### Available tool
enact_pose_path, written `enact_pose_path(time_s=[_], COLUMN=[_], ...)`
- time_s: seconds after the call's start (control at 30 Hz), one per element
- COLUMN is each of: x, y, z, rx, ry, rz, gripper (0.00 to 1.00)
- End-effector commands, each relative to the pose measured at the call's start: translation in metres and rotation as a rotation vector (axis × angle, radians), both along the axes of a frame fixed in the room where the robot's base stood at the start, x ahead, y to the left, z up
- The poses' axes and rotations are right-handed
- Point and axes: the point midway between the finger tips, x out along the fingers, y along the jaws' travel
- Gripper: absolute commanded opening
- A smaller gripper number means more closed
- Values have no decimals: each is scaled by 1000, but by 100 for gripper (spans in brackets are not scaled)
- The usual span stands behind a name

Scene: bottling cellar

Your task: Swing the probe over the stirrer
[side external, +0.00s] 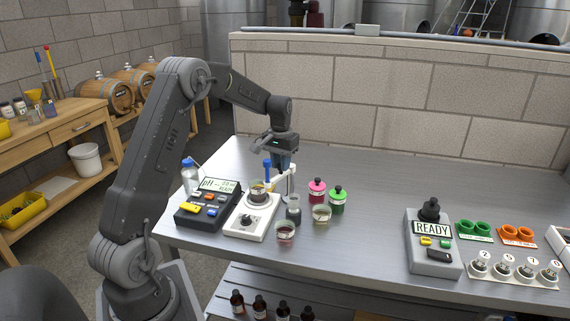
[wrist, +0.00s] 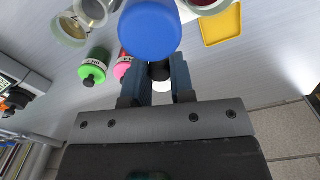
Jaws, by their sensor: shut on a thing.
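The probe (side external: 267,169) has a blue head and hangs upright from a pale arm on a slim stand (side external: 290,184). In the side view it appears just above and right of the beaker (side external: 257,193) on the white stirrer (side external: 247,222). Its lower end is too small to make out. My gripper (side external: 284,165) is beside the probe, pointing down, shut on its holder arm. In the wrist view the blue head (wrist: 150,29) is close to the camera, in front of my jaws (wrist: 156,84), and hides part of the grip.
A pH meter (side external: 207,205) stands left of the stirrer. Pink (side external: 317,192) and green (side external: 336,200) bottles and beakers (side external: 285,233) stand to the right. The bench is clear before the READY box (side external: 433,245).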

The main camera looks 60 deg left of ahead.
Motion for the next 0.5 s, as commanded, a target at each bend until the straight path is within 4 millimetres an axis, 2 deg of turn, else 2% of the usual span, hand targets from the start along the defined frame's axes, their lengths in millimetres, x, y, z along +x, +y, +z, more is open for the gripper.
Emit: enact_pose_path(time_s=[0.5], x=[-4], y=[21], z=[1], rx=[1], ry=[-2], rz=[-402], gripper=[0])
